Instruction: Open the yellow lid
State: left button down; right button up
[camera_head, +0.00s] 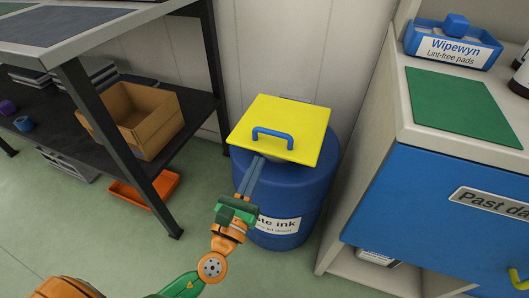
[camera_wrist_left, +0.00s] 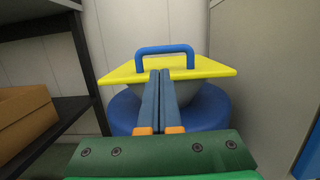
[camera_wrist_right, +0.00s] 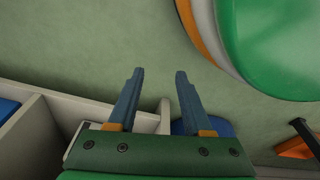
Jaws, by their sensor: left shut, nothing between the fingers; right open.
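The yellow lid (camera_head: 281,129) is a square plate on top of a blue drum (camera_head: 300,185) with a white label ending in "te ink". A blue handle (camera_head: 272,136) stands on the lid near its front edge. My left gripper (camera_head: 258,160) is shut and empty, its fingertips close to the lid's front edge. In the left wrist view its fingers (camera_wrist_left: 160,73) point at the lid (camera_wrist_left: 205,67), just below the handle (camera_wrist_left: 165,50); whether they touch cannot be told. My right gripper (camera_wrist_right: 160,73) is open and empty over the floor in the right wrist view.
A dark shelf (camera_head: 60,125) with a cardboard box (camera_head: 135,118) stands left of the drum. An orange tray (camera_head: 146,190) lies on the floor below it. A blue-fronted cabinet (camera_head: 430,205) stands close on the right, carrying a green mat (camera_head: 458,104) and a Wipewyn box (camera_head: 452,47).

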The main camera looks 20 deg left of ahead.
pick_arm(q)
jog(key=w, duration=0.2)
jog(key=w+r, duration=0.1)
jog(key=w, duration=0.2)
jog(key=shift+w, duration=0.2)
